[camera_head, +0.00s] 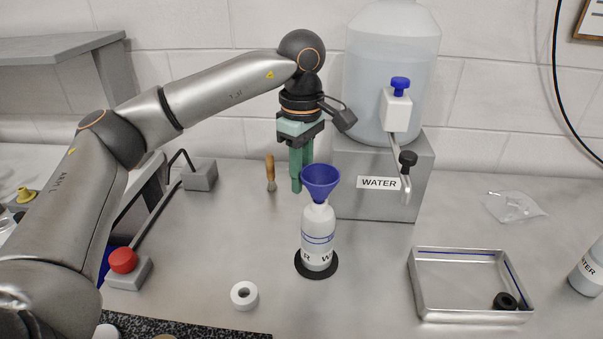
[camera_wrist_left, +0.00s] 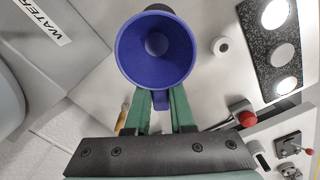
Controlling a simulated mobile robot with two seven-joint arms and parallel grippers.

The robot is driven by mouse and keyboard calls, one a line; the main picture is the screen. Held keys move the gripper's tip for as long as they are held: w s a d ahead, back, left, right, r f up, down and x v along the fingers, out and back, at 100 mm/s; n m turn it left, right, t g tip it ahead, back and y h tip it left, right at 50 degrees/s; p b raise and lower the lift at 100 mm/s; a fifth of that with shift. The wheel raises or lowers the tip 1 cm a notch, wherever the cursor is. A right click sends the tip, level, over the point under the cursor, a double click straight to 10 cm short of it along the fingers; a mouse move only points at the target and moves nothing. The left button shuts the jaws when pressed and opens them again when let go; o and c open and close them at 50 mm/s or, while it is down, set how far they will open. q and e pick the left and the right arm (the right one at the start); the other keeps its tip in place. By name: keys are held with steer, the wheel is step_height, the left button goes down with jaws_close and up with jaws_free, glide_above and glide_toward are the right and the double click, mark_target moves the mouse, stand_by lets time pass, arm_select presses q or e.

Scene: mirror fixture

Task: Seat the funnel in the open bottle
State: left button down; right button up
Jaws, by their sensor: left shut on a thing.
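The blue funnel (camera_head: 320,180) is upright directly over the mouth of a white bottle (camera_head: 317,238) with blue lines and a label. The funnel's lower end meets the bottle's neck in the head view; I cannot tell how deep it sits. The bottle stands upright on a black round base (camera_head: 333,270). My left gripper (camera_head: 301,181), with green fingers, points down behind the funnel. In the left wrist view, the gripper (camera_wrist_left: 160,100) is shut on a tab at the rim of the funnel (camera_wrist_left: 135,65). The funnel hides most of the bottle there. My right gripper is out of view.
A large water jug (camera_head: 385,70) with a tap stands on a grey block (camera_head: 375,205) behind the bottle. A metal tray (camera_head: 450,285) with a black ring is at right. A white ring (camera_head: 244,295) and a red button (camera_head: 123,261) lie left. A brush (camera_head: 270,172) stands behind.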

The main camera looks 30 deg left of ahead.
arm_select(q)
steer(key=shift+f+b, duration=0.3)
steer(key=shift+f, duration=0.3)
steer(key=c, duration=0.7)
jaws_free()
steer(key=shift+r, duration=0.15)
step_height(320, 180, up, 12)
steer(key=shift+r+p, duration=0.15)
steer(key=shift+p, duration=1)
